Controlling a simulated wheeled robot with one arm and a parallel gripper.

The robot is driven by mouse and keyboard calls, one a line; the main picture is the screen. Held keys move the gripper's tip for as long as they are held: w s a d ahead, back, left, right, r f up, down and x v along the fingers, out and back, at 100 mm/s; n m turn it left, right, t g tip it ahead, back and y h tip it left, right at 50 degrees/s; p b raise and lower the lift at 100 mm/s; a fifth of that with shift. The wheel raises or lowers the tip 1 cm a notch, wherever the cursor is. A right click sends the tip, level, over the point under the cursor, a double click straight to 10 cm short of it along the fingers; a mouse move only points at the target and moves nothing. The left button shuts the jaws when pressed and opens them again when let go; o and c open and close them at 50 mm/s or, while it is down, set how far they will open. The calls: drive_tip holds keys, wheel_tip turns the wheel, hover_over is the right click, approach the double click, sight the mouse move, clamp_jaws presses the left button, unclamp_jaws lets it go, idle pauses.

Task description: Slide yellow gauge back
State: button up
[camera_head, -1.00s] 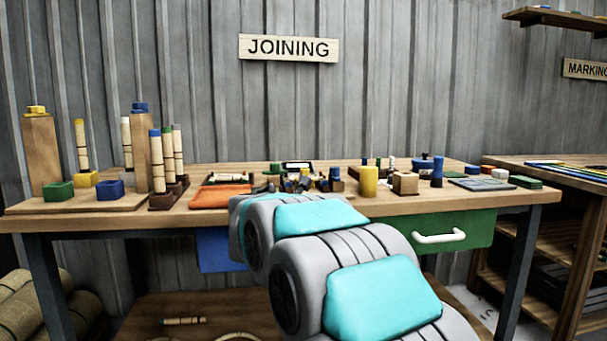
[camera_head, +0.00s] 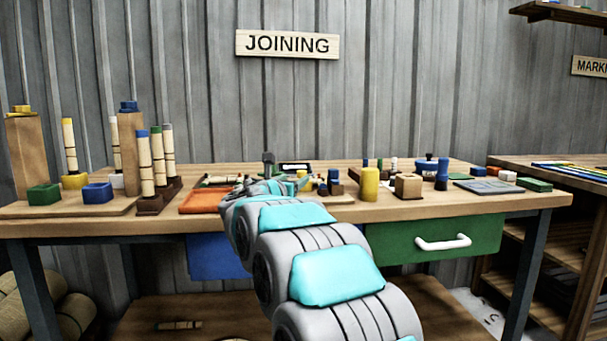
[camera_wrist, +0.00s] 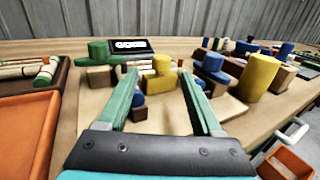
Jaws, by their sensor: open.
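In the wrist view, a yellow gauge (camera_wrist: 160,73) with a stubby raised top stands on a light wooden board (camera_wrist: 168,118). My gripper (camera_wrist: 156,84) is open, its two green fingers pointing forward, with the yellow gauge showing between and just beyond the tips. I cannot tell whether either finger touches it. A green gauge-like block (camera_wrist: 98,54) stands left of the fingers and a similar blue one (camera_wrist: 213,65) stands right. Small blue and brown pieces sit close by the fingers. In the head view, my arm hides most of this area.
A yellow cylinder (camera_wrist: 258,76) stands to the right, beside a wooden block (camera_head: 408,185). An orange tray (camera_wrist: 25,125) is at left, near a brown tray with rattan pieces (camera_wrist: 30,74). A small dark display (camera_wrist: 130,46) stands behind. Tall posts (camera_head: 131,150) stand at the far left.

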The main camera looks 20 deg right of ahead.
sight(300, 175)
drive_tip(key=p+x, duration=0.1)
drive_tip(key=x, duration=0.6)
drive_tip(key=shift+d, duration=0.15)
clamp_jaws()
idle(0.4)
idle(0.9)
